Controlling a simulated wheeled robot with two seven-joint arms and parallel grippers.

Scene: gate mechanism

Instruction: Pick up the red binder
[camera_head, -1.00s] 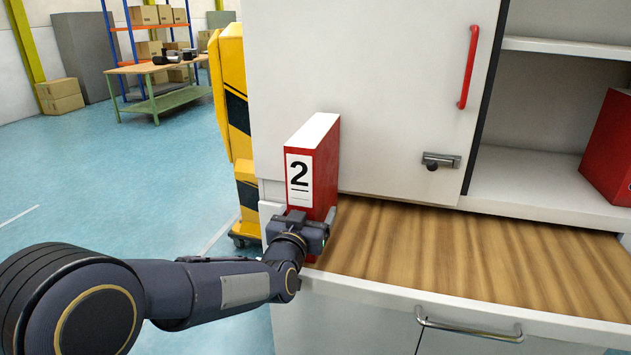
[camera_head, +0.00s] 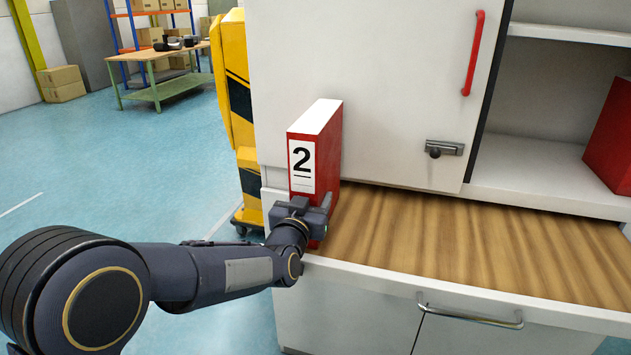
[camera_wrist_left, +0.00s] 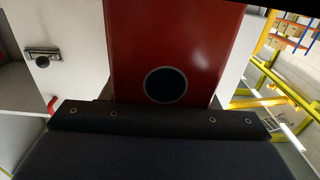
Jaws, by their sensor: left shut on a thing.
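The red binder (camera_head: 328,165) stands upright at the left end of the wooden worktop, with a white label marked 2 on its spine. My left gripper (camera_head: 312,213) is shut on the lower part of the binder, at its spine side. The gripper and arm hide the binder's lower front corner, so I cannot tell if its base touches the worktop. In the left wrist view the binder's red face (camera_wrist_left: 200,45) with a dark round hole fills the middle, right above the gripper body. My right gripper is not in view.
A white cabinet door (camera_head: 375,80) with a red handle (camera_head: 473,52) and a latch (camera_head: 445,148) stands behind the binder. The wooden worktop (camera_head: 460,240) is clear to the right. Another red object (camera_head: 612,145) sits on the right shelf. A yellow machine (camera_head: 235,80) stands behind left.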

